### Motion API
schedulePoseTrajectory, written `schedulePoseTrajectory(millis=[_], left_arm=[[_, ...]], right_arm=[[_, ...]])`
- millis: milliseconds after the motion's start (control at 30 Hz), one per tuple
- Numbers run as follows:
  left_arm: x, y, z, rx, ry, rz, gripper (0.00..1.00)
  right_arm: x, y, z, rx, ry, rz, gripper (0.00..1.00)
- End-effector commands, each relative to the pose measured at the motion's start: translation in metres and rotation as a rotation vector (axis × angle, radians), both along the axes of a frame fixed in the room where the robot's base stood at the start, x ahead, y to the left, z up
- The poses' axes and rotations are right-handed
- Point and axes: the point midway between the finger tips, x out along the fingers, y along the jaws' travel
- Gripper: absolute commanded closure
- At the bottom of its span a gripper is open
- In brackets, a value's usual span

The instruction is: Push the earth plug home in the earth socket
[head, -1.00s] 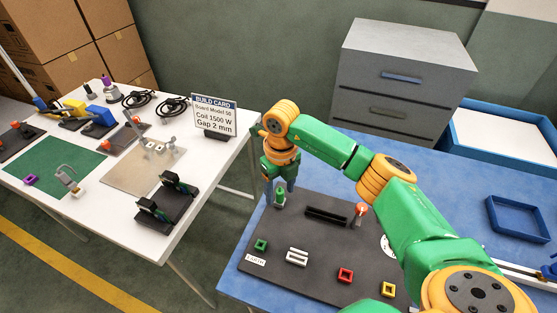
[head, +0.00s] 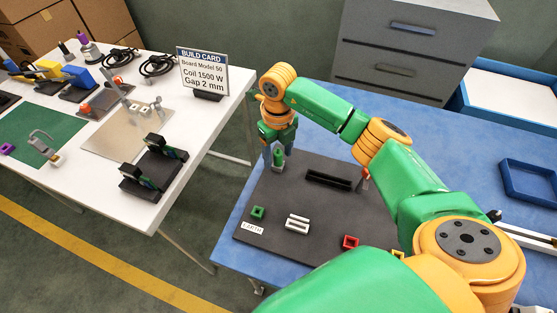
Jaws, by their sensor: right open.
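The green earth plug (head: 278,160) stands upright on the far left part of the dark board (head: 325,215). The earth socket (head: 257,212), a small green square frame, lies nearer me on the board's left side, beside a white label that reads EARTH (head: 252,228). The plug is apart from the socket. My right gripper (head: 280,152) points down over the plug, open, with a finger on either side of it. I cannot tell whether the fingers touch it. My left gripper is out of view.
The board also holds a white double socket (head: 298,224), a red socket (head: 350,242), a black slot (head: 329,179) and a red-topped lever (head: 363,178), partly behind my arm. A blue tray (head: 530,181) lies right. A white table (head: 115,180) with parts stands left, across a gap.

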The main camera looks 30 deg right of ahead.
Motion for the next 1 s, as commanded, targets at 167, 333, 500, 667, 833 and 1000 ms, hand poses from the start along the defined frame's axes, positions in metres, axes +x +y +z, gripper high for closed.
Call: schedulePoseTrajectory(millis=[167,333,500,667,833,1000], left_arm=[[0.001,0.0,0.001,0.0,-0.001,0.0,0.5],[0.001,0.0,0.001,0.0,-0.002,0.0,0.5],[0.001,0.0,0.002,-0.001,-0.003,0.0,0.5],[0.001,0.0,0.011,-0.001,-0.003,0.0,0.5],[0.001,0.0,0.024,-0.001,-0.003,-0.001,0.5],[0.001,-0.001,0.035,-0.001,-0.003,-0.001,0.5]], right_arm=[[0.0,0.0,0.001,0.0,0.0,0.0,0.71],[0.0,0.0,0.001,0.0,0.001,0.0,1.0],[0.0,0.0,0.001,0.0,0.001,0.0,1.0],[0.0,0.0,0.012,-0.001,0.0,0.0,1.0],[0.0,0.0,0.027,-0.001,0.001,-0.001,1.0],[0.0,0.0,0.042,0.0,0.001,-0.001,1.0]])
